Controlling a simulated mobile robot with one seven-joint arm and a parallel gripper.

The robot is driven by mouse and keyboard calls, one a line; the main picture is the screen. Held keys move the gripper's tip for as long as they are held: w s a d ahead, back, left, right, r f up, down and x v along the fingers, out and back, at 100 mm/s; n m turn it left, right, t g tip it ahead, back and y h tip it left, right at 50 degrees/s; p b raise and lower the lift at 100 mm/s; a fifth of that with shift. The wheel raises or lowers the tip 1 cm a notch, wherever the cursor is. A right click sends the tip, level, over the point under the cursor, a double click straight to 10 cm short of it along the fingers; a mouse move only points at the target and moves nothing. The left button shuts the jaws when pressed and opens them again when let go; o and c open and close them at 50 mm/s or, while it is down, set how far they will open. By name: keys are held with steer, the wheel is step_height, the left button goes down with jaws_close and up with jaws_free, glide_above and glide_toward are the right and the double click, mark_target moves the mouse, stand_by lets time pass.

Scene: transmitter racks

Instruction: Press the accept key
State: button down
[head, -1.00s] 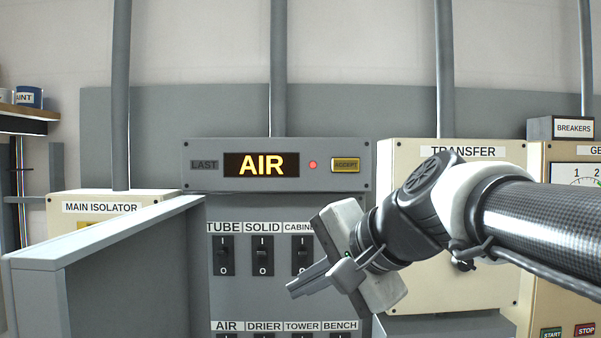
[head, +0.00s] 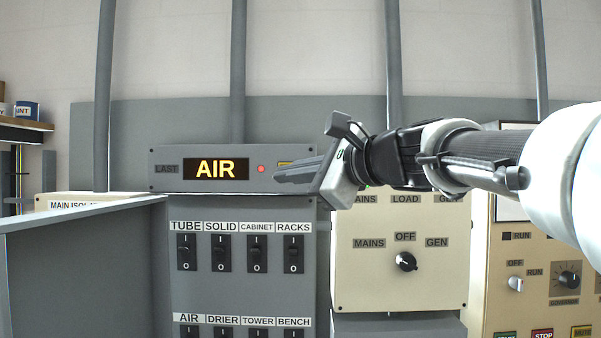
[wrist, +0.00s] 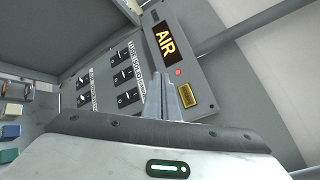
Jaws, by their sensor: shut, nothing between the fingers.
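The accept key is a small yellow rectangle (head: 286,164) at the right end of the grey display panel (head: 215,184). In the head view only its top edge shows, because my gripper covers the rest. In the wrist view the whole accept key (wrist: 185,95) shows, just right of the fingertips. The panel also has a lit amber "AIR" display (head: 216,169) and a lit red lamp (head: 261,169). My gripper (head: 278,174) is shut and empty, its fingers pointing left in front of the key. In the wrist view the gripper (wrist: 161,78) shows a gap to the key; contact cannot be told.
Below the panel is a grey board with several labelled switches (head: 222,253). A cream box with a rotary knob (head: 405,262) stands right of it. A grey partition (head: 85,212) juts out at the left. A cream generator panel (head: 515,284) is at the far right.

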steer(key=shift+w+d+r, duration=0.1)
steer(key=shift+d+r, duration=0.25)
steer(key=shift+r, duration=0.2)
steer(key=shift+w, duration=0.1)
steer(key=w+p, duration=0.3)
steer(key=w, duration=0.5)
steer(key=shift+w, duration=0.35)
steer(key=shift+w+d, duration=0.1)
steer(key=shift+w, duration=0.05)
stand_by(1.6)
steer(key=shift+w, duration=0.25)
steer(key=shift+w+p, duration=0.35)
stand_by(0.6)
stand_by(0.3)
steer(key=shift+s+b, duration=0.4)
steer(key=shift+s, duration=0.35)
